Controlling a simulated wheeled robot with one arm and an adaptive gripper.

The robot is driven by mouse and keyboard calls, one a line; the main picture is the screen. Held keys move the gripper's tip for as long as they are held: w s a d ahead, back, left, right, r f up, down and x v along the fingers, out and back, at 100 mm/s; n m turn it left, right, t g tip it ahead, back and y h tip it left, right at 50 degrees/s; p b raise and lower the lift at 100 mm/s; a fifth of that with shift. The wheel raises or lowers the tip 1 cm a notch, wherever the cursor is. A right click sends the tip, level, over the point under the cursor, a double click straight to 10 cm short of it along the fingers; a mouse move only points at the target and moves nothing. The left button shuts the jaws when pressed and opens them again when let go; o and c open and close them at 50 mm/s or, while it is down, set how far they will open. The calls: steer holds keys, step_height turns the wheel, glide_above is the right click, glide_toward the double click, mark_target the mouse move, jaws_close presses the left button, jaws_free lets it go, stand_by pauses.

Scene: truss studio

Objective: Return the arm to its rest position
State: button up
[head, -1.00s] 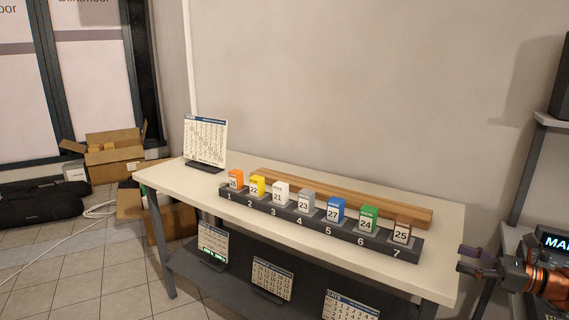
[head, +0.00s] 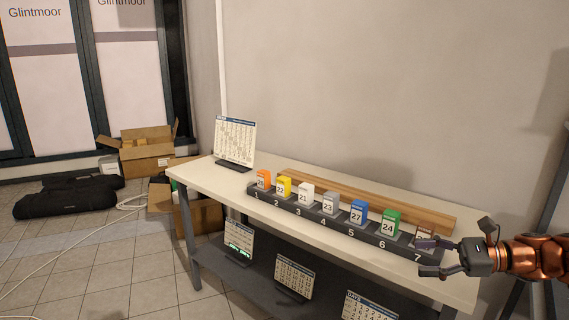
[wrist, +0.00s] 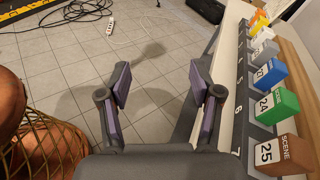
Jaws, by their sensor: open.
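My gripper (head: 432,257) is at the right of the head view, in front of the right end of the table (head: 215,178). In the wrist view my gripper (wrist: 160,85) has its two fingers apart, with only floor between them. The numbered rack (head: 309,212) holds coloured blocks in a row: orange (head: 263,178), yellow (head: 284,186), white (head: 306,194), grey (head: 330,203), blue (head: 358,212), green (head: 391,223) and brown. In the head view my gripper partly hides the brown block, which shows clearly in the wrist view (wrist: 288,153).
A calendar stand (head: 234,141) is at the table's left end, and a wooden plank (head: 370,198) lies behind the rack. More calendars (head: 294,278) stand on the lower shelf. Open cardboard boxes (head: 148,155) and a black bag (head: 70,196) are on the floor at left. A power strip (wrist: 110,26) lies on the floor.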

steer(key=s+a+r+n+g+h+p, duration=0.1)
steer(key=s+a+n+g+h+p, duration=0.25)
steer(key=s+a, duration=0.5)
steer(key=s+a+r+n+g+h, duration=0.15)
steer(key=s+a+n+g, duration=0.4)
steer(key=a, duration=0.65)
steer(key=s+d+f+n+t+h+p, duration=0.1)
steer(key=s+d+f+n+h+p, duration=0.1)
steer(key=s+n+h, duration=0.3)
steer(key=s+d+f+n+h+p, duration=0.2)
steer(key=s+d+f+n+h, duration=0.1)
steer(key=s, duration=0.9)
steer(key=shift+s+d+n+t+h, duration=0.25)
steer(key=shift+d+n+t+h, duration=0.15)
steer(key=shift+n+h, duration=0.55)
